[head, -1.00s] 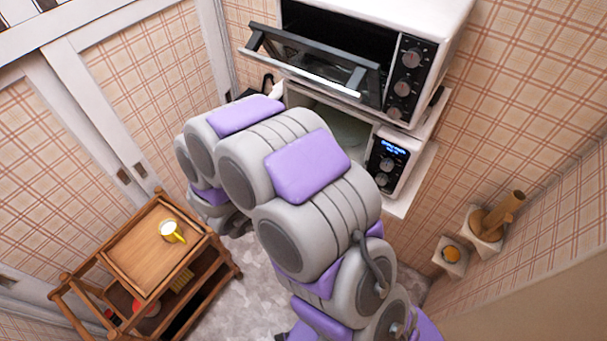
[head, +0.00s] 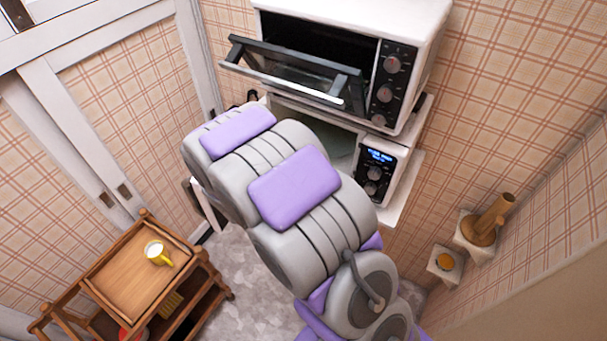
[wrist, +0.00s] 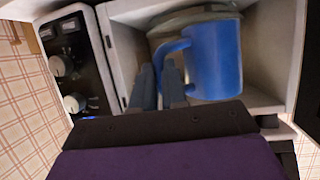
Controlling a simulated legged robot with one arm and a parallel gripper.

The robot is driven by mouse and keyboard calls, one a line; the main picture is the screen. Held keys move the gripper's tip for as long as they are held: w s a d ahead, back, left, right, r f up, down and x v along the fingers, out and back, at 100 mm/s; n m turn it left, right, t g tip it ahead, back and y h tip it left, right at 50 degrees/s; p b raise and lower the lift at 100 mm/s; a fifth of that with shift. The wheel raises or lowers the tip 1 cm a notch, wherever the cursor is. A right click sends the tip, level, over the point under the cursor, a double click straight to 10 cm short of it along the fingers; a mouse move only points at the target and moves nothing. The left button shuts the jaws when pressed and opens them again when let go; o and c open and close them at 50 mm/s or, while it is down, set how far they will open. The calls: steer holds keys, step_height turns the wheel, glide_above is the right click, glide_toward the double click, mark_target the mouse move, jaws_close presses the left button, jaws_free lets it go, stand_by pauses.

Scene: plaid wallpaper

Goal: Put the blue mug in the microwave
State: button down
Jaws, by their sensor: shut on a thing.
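The blue mug (wrist: 217,60) shows in the wrist view, at the opening of the microwave (wrist: 125,45). My gripper (wrist: 166,72) is shut on the mug's handle, with the mug to the right of the fingers. The mug overlaps a round glass plate (wrist: 165,20) inside the microwave; I cannot tell whether it touches the plate. In the head view the microwave (head: 378,172) is open below the oven, with a lit blue display. My arm covers part of its opening and hides my gripper and the mug there.
A white toaster oven (head: 375,15) with its door (head: 285,75) hanging open stands directly above the microwave. Wall shelves (head: 478,232) hold wooden items at the right.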

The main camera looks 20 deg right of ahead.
steer(key=shift+w+d+f+b, duration=0.1)
steer(key=shift+w+d+b, duration=0.3)
steer(key=shift+w+d, duration=0.8)
steer(key=shift+w+d+b, duration=0.45)
steer(key=shift+w+d, duration=0.5)
steer(key=shift+d, duration=0.6)
steer(key=shift+w+d+f+b, duration=0.1)
steer(key=shift+w+d+b, duration=0.3)
steer(key=shift+w+d, duration=0.8)
steer(key=shift+w+d+f+b, duration=0.15)
steer(key=shift+w+d, duration=0.4)
steer(key=shift+d, duration=0.3)
steer(key=shift+w+d+r+b, duration=0.1)
steer(key=shift+w+d, duration=0.4)
steer(key=shift+d, duration=0.3)
steer(key=shift+w+d+f+b, duration=0.15)
steer(key=shift+w+d, duration=0.4)
steer(key=shift+d, duration=0.3)
steer(key=shift+f, duration=0.45)
steer(key=shift+f, duration=0.3)
steer(key=c, duration=1.1)
jaws_free()
steer(key=p+v, duration=0.2)
steer(key=v, duration=1.5)
steer(key=shift+a, duration=0.25)
